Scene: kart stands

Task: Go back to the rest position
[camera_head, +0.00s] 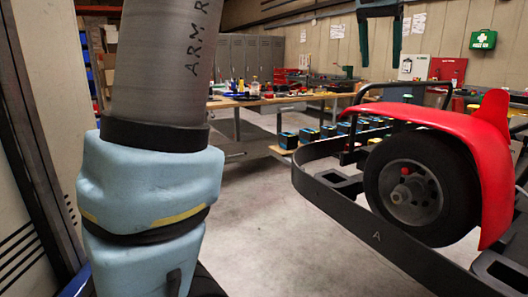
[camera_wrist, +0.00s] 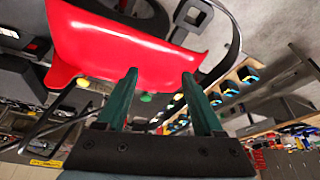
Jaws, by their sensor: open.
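My gripper (camera_wrist: 161,88) shows in the wrist view, with two green fingers set apart and nothing between them. The wrist view appears turned over, with the floor toward the top. The kart's red bodywork (camera_wrist: 110,48) lies beyond the fingers; I cannot tell how far off it is. In the head view my arm fills the left side, and the gripper does not show there.
In the head view, a kart with a red fender (camera_head: 447,117), a black wheel (camera_head: 412,188) and a dark bumper rail (camera_head: 330,215) stands at right. A cluttered workbench (camera_head: 270,101) and lockers (camera_head: 247,56) are behind. The middle floor (camera_head: 270,235) is clear.

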